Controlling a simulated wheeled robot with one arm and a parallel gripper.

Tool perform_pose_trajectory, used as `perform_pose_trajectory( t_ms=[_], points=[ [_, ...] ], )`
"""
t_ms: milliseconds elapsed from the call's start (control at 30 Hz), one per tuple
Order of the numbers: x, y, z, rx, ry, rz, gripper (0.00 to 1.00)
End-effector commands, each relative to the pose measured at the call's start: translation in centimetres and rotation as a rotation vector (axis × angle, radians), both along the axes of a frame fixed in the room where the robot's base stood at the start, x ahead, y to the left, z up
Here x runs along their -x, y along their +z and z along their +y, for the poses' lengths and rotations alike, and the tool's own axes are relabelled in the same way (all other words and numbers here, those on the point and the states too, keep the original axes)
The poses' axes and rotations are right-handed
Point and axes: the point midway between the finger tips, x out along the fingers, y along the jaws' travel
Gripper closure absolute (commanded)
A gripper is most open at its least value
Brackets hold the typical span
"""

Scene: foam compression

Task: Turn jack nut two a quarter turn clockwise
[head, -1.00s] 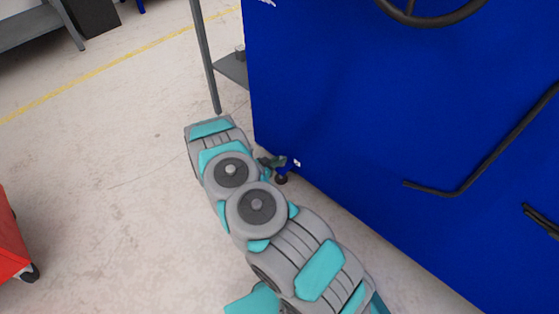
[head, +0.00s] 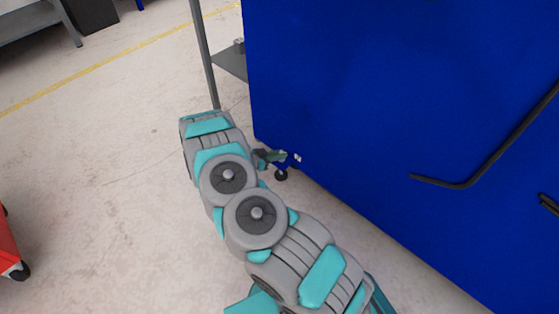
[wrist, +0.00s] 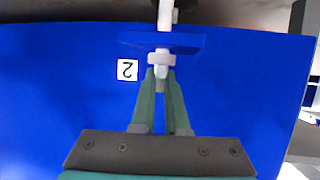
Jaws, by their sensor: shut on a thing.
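Jack nut two (wrist: 161,59) is a pale collar on a vertical white stem under a blue bracket (wrist: 160,41), in the upper middle of the wrist view. A white label (wrist: 127,70) with an upside-down "2" is on the blue panel to its left. My gripper (wrist: 161,72) has its two green fingers shut on the nut. In the head view my gripper (head: 280,157) is low at the near corner of the blue cabinet, partly behind my arm; the nut is too small to make out there.
The blue cabinet (head: 360,90) fills the right, with a bent dark rod (head: 462,184) on its side. A dark caster (head: 281,175) is under its corner. A grey stand (head: 205,60) is behind. A red cart (head: 10,245) is at left; the floor between is clear.

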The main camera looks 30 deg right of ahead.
Motion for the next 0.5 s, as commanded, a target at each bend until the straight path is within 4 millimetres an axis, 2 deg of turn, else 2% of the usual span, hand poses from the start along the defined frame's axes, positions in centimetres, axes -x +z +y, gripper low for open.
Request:
perform_pose_trajectory(
  t_ms=[33, 500],
  points=[
    [-0.25, -1.07, 0.14, -0.001, -0.040, -0.010, 1.00],
    [-0.55, -0.45, -0.02, -0.002, -0.413, -0.005, 1.00]
  ],
)
